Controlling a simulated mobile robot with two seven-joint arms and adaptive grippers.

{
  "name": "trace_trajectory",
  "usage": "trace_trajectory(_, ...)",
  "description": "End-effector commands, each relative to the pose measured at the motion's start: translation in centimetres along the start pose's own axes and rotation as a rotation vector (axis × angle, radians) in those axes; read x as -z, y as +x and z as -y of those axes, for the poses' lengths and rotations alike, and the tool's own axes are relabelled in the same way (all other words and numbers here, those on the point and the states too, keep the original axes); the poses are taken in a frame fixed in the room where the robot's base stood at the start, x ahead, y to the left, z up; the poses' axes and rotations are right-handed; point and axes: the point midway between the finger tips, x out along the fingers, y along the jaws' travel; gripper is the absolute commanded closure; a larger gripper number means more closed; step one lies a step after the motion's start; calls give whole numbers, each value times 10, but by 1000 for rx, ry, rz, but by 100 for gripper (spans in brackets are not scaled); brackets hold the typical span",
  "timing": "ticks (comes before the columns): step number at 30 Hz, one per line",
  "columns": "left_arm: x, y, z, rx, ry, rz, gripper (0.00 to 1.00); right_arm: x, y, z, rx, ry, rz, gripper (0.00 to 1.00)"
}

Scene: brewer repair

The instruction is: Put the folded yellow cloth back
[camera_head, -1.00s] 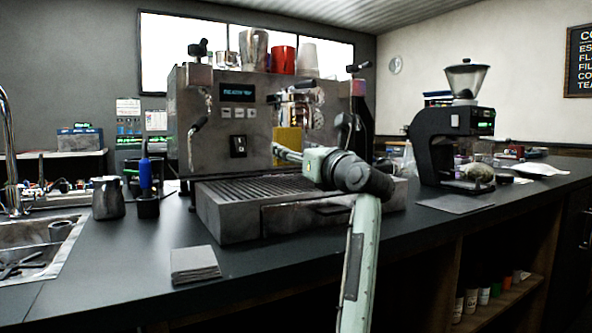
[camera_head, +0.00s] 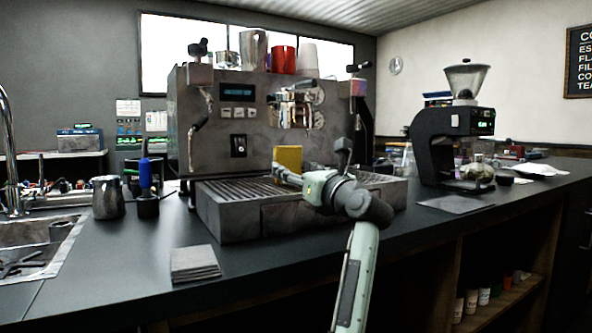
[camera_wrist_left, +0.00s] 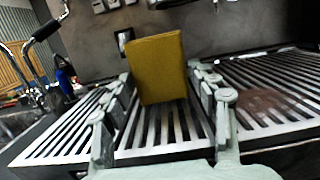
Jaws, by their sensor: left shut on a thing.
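The folded yellow cloth (camera_head: 288,157) is upright at the espresso machine's drip tray (camera_head: 228,192). In the left wrist view the cloth (camera_wrist_left: 158,68) stands between the fingers of my left gripper (camera_wrist_left: 160,85), with the slats of the drip tray (camera_wrist_left: 265,85) behind and below it. My left gripper (camera_head: 286,172) is shut on the cloth, low over the tray. I cannot tell whether the cloth's lower edge touches the slats. My right gripper is not in view.
The espresso machine (camera_head: 222,135) rises behind the tray, with a portafilter (camera_head: 292,108) above. A grey folded cloth (camera_head: 195,263) lies on the front counter. A steel pitcher (camera_head: 108,198) stands left, a grinder (camera_head: 462,135) right. The counter front is mostly clear.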

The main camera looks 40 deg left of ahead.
Motion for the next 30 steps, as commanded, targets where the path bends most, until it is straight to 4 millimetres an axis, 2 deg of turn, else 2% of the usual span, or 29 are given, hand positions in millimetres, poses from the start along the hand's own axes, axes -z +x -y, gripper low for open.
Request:
trace_trajectory(6, 2, 0, 0, 0, 0, 0, 64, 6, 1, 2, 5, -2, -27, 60)
trace_trajectory(7, 2, 0, 0, 0, 0, 0, 40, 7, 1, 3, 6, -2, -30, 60)
trace_trajectory(12, 2, 0, 0, 0, 0, 0, 21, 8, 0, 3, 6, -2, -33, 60)
trace_trajectory(23, 0, 0, 0, 0, 0, 0, 21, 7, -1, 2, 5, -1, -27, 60)
trace_trajectory(27, -5, 1, 0, 0, 0, 0, 21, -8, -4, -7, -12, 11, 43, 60)
trace_trajectory(30, 0, -23, 2, 5, -1, -2, 21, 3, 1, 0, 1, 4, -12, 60)
